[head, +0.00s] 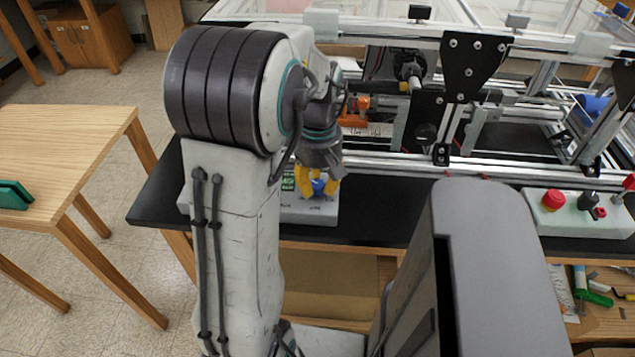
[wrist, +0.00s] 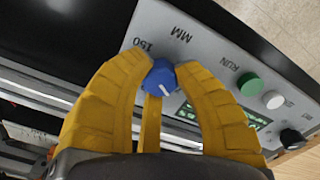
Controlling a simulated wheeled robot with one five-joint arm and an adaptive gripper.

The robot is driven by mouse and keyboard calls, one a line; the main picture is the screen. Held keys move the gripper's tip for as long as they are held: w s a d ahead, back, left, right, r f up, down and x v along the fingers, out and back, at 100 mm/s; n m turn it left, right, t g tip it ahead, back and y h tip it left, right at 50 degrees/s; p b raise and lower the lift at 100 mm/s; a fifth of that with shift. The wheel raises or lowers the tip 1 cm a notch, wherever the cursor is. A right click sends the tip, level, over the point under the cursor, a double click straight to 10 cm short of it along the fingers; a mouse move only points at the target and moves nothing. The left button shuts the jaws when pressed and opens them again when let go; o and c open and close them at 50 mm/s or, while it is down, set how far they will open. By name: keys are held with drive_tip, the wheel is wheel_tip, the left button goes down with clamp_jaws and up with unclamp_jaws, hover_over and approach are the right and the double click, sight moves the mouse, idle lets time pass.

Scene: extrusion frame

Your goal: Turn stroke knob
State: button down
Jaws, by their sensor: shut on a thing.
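The stroke knob (wrist: 160,78) is blue with a white pointer line and sits on a grey control panel (wrist: 205,52) marked "150" and "MM". In the head view the knob (head: 319,186) shows at the front of the same panel. My gripper (wrist: 162,82) has yellow fingers closed around the knob, with fingers on its left and right sides and one below it in the wrist view. In the head view my gripper (head: 318,182) reaches down to the panel. Part of the knob's side is hidden by the fingers.
Beside the knob are a green button (wrist: 249,84) marked "RUN", a white button (wrist: 273,99) and a black knob (wrist: 291,138). The extrusion frame (head: 470,165) stands behind. A second box with a red button (head: 553,199) is at the right. A wooden table (head: 60,135) stands left.

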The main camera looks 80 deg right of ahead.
sight(318, 185)
drive_tip(key=shift+a+f, duration=0.15)
drive_tip(key=shift+a, duration=0.05)
idle(0.4)
drive_tip(key=c, duration=0.9)
unclamp_jaws()
drive_tip(key=shift+d, duration=0.1)
drive_tip(key=shift+d+r, duration=0.1)
drive_tip(key=shift+r, duration=0.5)
wheel_tip(318, 185, up, 11)
